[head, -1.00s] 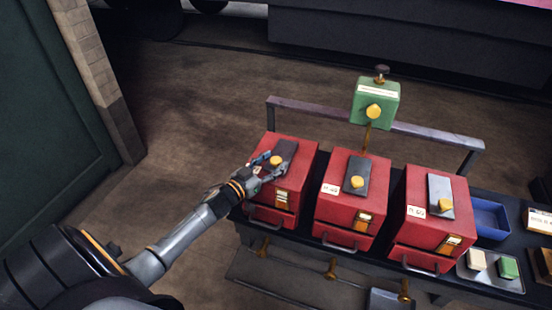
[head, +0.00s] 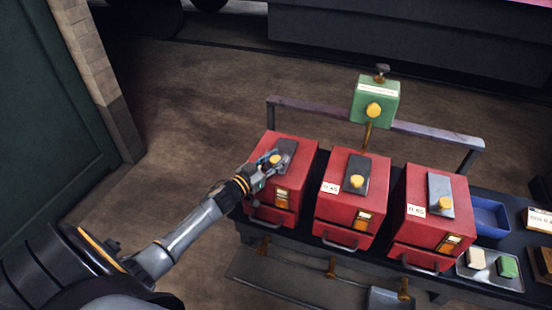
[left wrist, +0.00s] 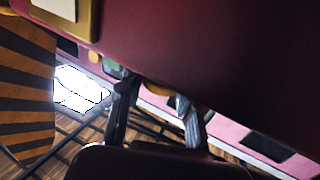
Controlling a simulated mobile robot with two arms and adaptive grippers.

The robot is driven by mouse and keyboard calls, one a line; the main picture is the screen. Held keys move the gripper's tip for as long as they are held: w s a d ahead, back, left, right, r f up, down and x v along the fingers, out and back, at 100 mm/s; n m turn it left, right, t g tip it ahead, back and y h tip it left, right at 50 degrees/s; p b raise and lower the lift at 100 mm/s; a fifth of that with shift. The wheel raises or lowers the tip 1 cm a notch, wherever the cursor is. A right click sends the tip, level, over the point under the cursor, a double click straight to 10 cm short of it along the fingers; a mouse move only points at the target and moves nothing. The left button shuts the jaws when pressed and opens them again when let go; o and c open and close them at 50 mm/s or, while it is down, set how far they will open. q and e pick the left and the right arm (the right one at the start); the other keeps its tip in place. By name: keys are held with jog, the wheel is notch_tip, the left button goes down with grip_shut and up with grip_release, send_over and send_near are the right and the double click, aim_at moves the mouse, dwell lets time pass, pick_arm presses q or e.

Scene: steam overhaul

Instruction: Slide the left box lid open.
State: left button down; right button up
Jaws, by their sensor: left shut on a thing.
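The left red box (head: 293,188) stands at the left end of the row on the bench. Its dark sliding lid (head: 289,147) lies on top and carries a yellow knob (head: 276,159). My left gripper (head: 272,162) reaches in from the left and is shut on that knob, with its fingers partly covering the lid's near part. In the left wrist view, the two fingers (left wrist: 158,108) come up under a red box face, with a bit of yellow between them. How far the lid stands open cannot be told. My right gripper is not in view.
Two similar red boxes, the middle one (head: 341,208) and the right one (head: 420,222), stand close by with their own lids and knobs. A green block (head: 374,103) rises on a post behind. A blue tray (head: 506,222) sits at the right. A rail (head: 328,114) runs behind the boxes.

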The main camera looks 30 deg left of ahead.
pick_arm(q)
jog(key=s+d+p, duration=0.1)
jog(key=s+p, duration=0.2)
jog(key=s, duration=0.3)
jog(key=shift+s+d+f, duration=0.2)
jog(key=shift+s+d, duration=0.05)
jog(key=shift+d, duration=0.1)
jog(key=c, duration=1.2)
grip_release()
jog(key=shift+o, duration=1.4)
jog(key=shift+s+r, duration=0.1)
jog(key=shift+s, duration=0.1)
jog(key=shift+r, duration=0.1)
